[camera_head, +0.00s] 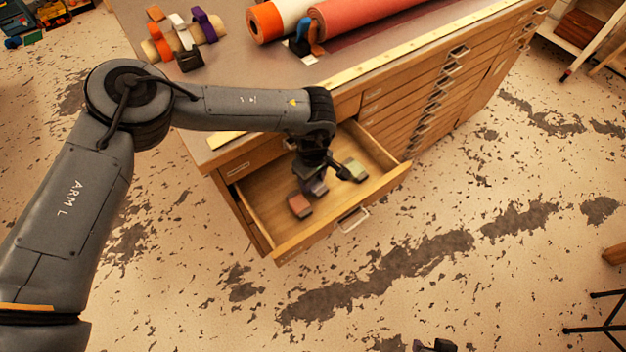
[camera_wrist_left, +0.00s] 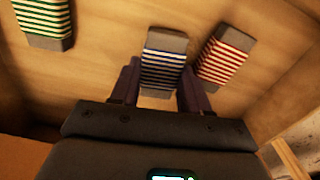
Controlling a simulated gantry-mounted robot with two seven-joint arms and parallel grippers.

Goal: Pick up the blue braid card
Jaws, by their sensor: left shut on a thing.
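The blue braid card (camera_wrist_left: 164,62), a grey card wound with blue and white stripes, is between the two fingers of my left gripper (camera_wrist_left: 157,90) in the left wrist view. My left gripper is shut on it, inside the open drawer (camera_head: 262,208). In the head view the blue card is mostly hidden by the gripper (camera_head: 316,176). A red-striped card (camera_wrist_left: 226,54) lies close beside it, and it shows in the head view (camera_head: 299,206). A green-striped card (camera_wrist_left: 45,22) lies farther off, and it also shows in the head view (camera_head: 355,170). A dark piece, seemingly my right gripper (camera_head: 436,346), shows at the bottom edge.
The drawer's walls and front, with a metal handle (camera_head: 353,220), surround the cards. The wooden cabinet (camera_head: 410,100) has several shut drawers. Its top carries a red roll (camera_head: 370,22), an orange-ended roll (camera_head: 266,22) and a rack of coloured clips (camera_head: 184,40). Bare drawer floor lies around the cards.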

